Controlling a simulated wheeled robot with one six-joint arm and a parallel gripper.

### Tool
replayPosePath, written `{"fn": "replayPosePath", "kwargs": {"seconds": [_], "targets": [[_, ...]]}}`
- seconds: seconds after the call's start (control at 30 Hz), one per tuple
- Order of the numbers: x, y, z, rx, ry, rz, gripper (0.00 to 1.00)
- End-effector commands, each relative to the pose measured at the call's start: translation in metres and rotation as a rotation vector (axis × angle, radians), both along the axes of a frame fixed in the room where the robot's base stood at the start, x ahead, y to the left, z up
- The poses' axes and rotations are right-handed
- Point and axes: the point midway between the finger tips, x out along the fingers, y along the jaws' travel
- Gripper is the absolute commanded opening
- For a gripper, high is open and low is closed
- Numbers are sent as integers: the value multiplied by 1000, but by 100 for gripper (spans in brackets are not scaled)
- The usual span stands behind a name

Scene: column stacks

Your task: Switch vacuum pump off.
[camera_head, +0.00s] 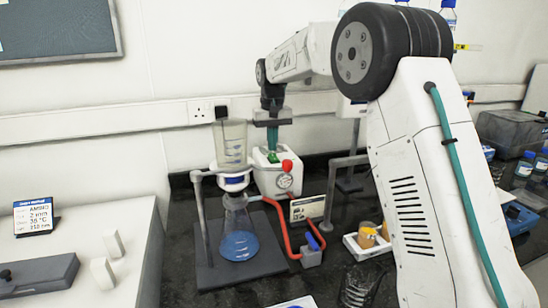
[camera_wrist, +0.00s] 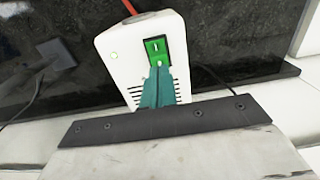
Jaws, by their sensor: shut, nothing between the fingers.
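The vacuum pump (camera_head: 264,184) is a white box with a round gauge, standing at the back of the dark bench. My gripper (camera_head: 272,148) points down over the pump. Its teal fingers (camera_wrist: 158,68) are shut with nothing between them. The fingertips are at the lower end of the rocker, and I cannot tell whether they touch it. They hide its lower edge.
A filtration flask (camera_head: 238,242) with blue liquid and a funnel (camera_head: 231,143) stands on a dark plate left of the pump. Red tubing (camera_head: 286,238) loops in front of it. A tray (camera_head: 357,246) with amber jars stands to the right. The wall (camera_head: 150,60) is close behind.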

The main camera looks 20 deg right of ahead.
Motion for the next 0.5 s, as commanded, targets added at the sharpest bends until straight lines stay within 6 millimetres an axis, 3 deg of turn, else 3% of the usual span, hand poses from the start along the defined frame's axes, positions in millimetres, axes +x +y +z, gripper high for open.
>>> {"fn": "replayPosePath", "kwargs": {"seconds": [0.5], "targets": [[0,0,-6,0,1,0,0]]}}
